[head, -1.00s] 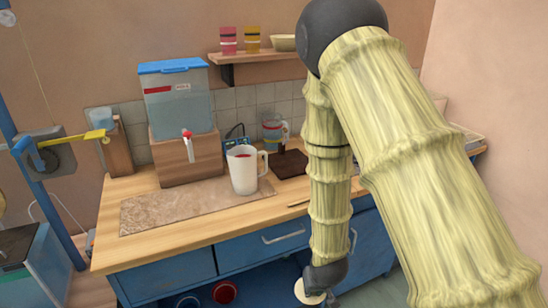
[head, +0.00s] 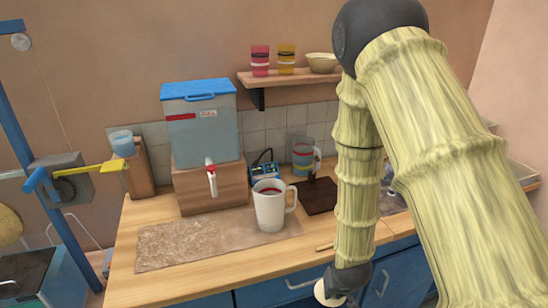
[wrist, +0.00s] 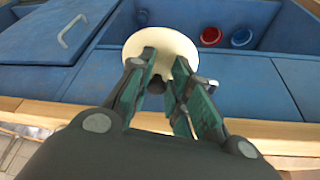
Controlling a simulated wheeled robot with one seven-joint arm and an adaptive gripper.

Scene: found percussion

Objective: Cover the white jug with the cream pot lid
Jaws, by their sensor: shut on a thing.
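The white jug (head: 270,208) stands upright and uncovered on the counter, with its handle to the right and something red showing inside its mouth. The cream pot lid (wrist: 172,42) is held in my gripper (wrist: 164,80), which is shut on the lid's dark knob. In the head view the lid (head: 322,291) shows only partly, at the bottom edge below my arm. It is in front of the counter and well apart from the jug. The fingers are mostly hidden in the head view.
A blue-lidded water dispenser (head: 203,120) stands on a wooden block (head: 210,185) behind and left of the jug. A clear jug (head: 303,157) and a dark board (head: 318,196) are to its right. A stone-like mat (head: 190,240) lies left. A shelf (head: 290,77) hangs above.

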